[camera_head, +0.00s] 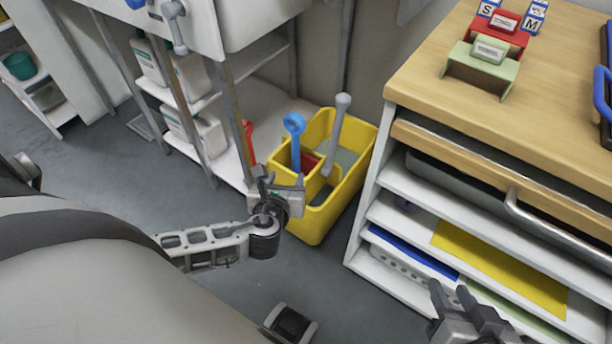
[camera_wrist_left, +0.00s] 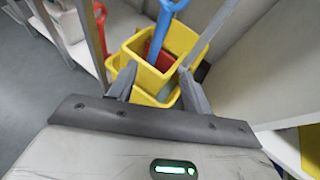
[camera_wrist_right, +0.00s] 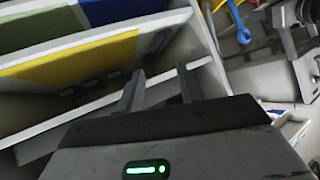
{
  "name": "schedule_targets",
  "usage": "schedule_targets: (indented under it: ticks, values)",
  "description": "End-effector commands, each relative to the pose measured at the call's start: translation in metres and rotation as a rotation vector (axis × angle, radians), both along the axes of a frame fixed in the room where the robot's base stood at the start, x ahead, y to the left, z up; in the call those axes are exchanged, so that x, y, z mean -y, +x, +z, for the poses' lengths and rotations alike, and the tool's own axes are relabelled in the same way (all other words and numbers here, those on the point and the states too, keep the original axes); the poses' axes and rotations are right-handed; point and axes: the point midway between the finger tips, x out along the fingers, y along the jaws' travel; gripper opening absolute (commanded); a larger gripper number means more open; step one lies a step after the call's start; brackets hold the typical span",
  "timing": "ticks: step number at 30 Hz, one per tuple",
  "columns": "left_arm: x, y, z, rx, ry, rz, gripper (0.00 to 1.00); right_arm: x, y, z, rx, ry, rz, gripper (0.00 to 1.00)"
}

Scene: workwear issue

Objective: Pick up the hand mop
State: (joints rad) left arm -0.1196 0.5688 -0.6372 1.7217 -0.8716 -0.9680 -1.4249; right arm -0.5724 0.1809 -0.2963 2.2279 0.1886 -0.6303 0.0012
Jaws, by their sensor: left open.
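A yellow bucket (camera_head: 318,222) stands on the floor beside the shelf unit, with a blue-handled tool (camera_head: 295,138) and a grey-handled tool (camera_head: 338,130) upright in it. Their lower ends are hidden, so I cannot tell which is the hand mop. In the left wrist view the blue handle (camera_wrist_left: 165,28) and the grey handle (camera_wrist_left: 218,30) rise from the bucket (camera_wrist_left: 142,48) beyond my fingers. My left gripper (camera_head: 280,184) is open and empty at the bucket's near left side. My right gripper (camera_head: 454,292) is open and empty in front of the low shelves.
The wooden-topped shelf unit (camera_head: 400,88) stands close on the bucket's right, with a metal handle (camera_head: 560,230) jutting out. A sink stand with a metal leg (camera_head: 236,120) and white jugs (camera_head: 190,130) is on the left. Grey floor (camera_head: 110,150) is clear at the left.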

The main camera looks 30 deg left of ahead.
Motion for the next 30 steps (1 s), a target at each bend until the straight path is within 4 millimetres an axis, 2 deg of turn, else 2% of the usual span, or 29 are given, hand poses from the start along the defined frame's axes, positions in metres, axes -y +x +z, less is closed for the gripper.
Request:
schedule_targets:
  ticks: [3,15,23,26,30]
  values:
    - [-0.009,0.013,-0.006,0.003,0.076,-0.016,0.5,-0.003,0.001,-0.004,0.015,0.01,0.006,0.36]
    - [-0.037,0.081,-0.037,0.002,0.07,-0.015,0.5,-0.011,0.002,0.017,0.163,0.076,0.017,0.36]
    - [-0.044,0.098,-0.043,0.001,0.067,-0.017,0.5,-0.014,0.002,0.024,0.201,0.102,0.018,0.36]
    - [-0.049,0.109,-0.049,0.002,0.067,-0.015,0.5,-0.015,0.002,0.023,0.219,0.124,0.016,0.36]
    - [-0.057,0.128,-0.056,0.002,0.067,-0.014,0.5,-0.02,0.004,0.032,0.242,0.202,0.013,0.36]
